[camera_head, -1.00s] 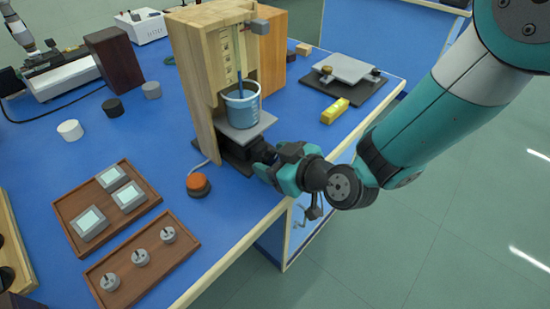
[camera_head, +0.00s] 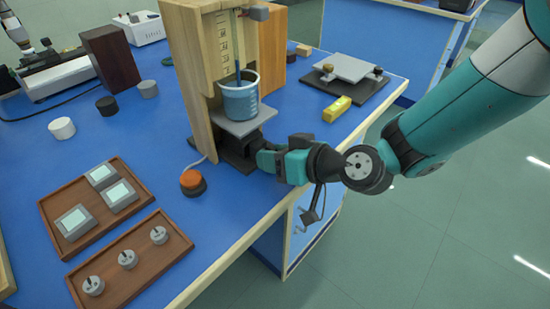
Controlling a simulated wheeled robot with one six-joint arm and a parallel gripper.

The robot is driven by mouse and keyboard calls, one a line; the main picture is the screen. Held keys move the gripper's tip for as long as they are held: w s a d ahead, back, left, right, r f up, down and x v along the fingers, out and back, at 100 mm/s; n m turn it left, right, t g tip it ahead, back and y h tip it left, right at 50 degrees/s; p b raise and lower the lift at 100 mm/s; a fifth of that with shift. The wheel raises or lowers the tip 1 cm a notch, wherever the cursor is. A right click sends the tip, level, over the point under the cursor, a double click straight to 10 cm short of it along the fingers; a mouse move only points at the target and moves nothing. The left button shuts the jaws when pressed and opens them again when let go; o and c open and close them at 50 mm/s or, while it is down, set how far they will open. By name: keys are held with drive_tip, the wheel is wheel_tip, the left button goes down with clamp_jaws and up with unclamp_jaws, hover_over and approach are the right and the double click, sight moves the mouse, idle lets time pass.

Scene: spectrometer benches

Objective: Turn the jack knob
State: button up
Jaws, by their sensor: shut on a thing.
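The jack is a small dark stand with a grey top plate (camera_head: 247,123), at the foot of a wooden frame (camera_head: 192,75). A beaker of blue liquid (camera_head: 241,100) stands on the plate, with a thin dark rod reaching down into it. My gripper (camera_head: 256,150) is at the jack's front right side, low over the bench. It is shut at the place of the jack knob. The knob itself is hidden by the jaws, and the fingertips are hard to make out.
An orange button (camera_head: 192,182) sits left of the jack. A yellow block (camera_head: 337,109) and a second platform stand (camera_head: 345,70) lie to the right. Two wooden trays (camera_head: 128,262) with small parts are at the front left. The bench edge (camera_head: 225,262) runs below my arm.

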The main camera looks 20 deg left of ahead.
drive_tip(key=o, duration=0.9)
drive_tip(key=shift+b+v, duration=3.1)
drive_tip(key=shift+v, duration=5.65)
drive_tip(key=shift+s+r, duration=0.15)
